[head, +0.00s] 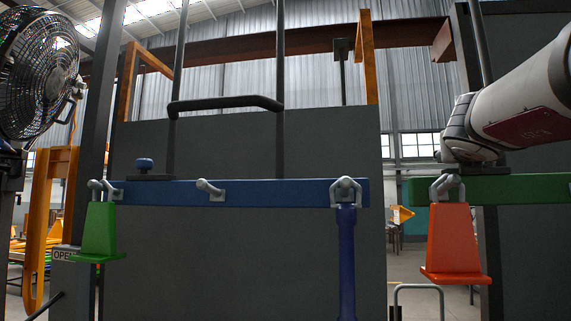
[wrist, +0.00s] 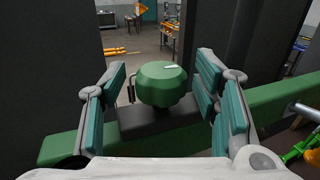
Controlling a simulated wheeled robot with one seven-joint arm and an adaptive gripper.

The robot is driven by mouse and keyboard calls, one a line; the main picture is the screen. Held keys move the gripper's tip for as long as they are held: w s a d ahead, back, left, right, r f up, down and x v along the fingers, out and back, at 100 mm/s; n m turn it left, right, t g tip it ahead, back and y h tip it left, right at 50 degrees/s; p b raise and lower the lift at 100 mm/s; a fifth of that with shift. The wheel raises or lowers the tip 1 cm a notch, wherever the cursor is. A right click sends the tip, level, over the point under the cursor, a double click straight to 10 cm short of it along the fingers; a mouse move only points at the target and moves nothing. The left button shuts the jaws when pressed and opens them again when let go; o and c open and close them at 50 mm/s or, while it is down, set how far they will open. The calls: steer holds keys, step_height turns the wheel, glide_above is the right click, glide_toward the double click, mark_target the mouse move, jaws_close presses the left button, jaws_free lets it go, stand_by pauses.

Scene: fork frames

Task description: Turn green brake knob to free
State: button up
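The green brake knob (wrist: 163,84) stands on a dark base on the green beam (wrist: 70,147) in the wrist view. My gripper (wrist: 162,70) is open, with one teal-padded finger on each side of the knob. A gap shows between the knob and both fingers, so it is not gripped. In the head view my white arm reaches in from the right over the green beam (head: 525,188). There the green knob and my fingers cannot be made out behind the arm.
A blue beam (head: 260,193) with a blue knob (head: 144,164) crosses the grey panel. An orange tag-like piece (head: 452,240) hangs at the green beam's left end, and a green one (head: 100,229) hangs at the left. Dark posts flank my gripper in the wrist view.

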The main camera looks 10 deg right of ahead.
steer(key=v, duration=1.2)
stand_by(0.4)
